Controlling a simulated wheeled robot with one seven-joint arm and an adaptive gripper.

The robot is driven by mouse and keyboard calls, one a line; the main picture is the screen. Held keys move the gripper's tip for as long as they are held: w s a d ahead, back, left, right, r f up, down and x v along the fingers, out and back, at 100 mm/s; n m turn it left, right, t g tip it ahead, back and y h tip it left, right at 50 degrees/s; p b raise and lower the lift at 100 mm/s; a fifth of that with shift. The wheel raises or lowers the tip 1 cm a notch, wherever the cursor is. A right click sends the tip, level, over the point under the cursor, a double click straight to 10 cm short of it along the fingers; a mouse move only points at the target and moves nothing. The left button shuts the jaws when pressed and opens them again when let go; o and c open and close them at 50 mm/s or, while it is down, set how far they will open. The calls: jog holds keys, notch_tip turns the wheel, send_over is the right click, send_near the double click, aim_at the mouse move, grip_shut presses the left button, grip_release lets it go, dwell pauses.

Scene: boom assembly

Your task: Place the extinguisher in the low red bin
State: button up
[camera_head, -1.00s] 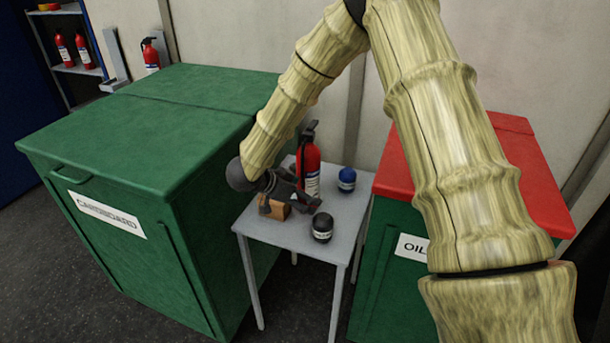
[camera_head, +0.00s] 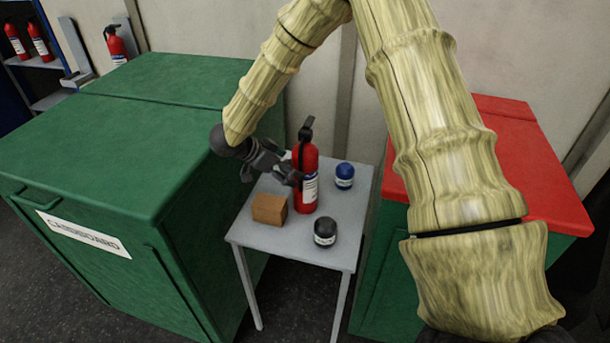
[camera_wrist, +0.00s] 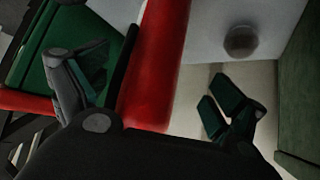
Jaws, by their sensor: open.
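A red fire extinguisher (camera_head: 307,180) with a black handle and white label stands upright on a small grey table (camera_head: 287,240). My gripper (camera_head: 287,172) is at the left side of its body, above the table top. In the wrist view, the red cylinder (camera_wrist: 160,55) runs between the two spread fingers of my open gripper (camera_wrist: 155,85). I cannot tell whether either finger touches it. A green bin with a red lid (camera_head: 535,170) stands right of the table; my arm hides part of it, and its lid looks shut.
A brown block (camera_head: 269,209), a blue-topped jar (camera_head: 344,176) and a black jar (camera_head: 325,231) sit near the extinguisher. A large green cardboard bin (camera_head: 110,160) stands close on the left. Other extinguishers (camera_head: 116,45) are at the back left. A wall is behind the table.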

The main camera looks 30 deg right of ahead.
jog(key=p+x, duration=0.2)
jog(key=x, duration=0.4)
jog(key=shift+s+d+r, duration=0.2)
jog(key=shift+s+d, duration=0.1)
jog(key=shift+s, duration=0.05)
jog(key=c, duration=1.9)
jog(key=shift+w, duration=0.1)
grip_shut()
jog(key=shift+r, duration=0.2)
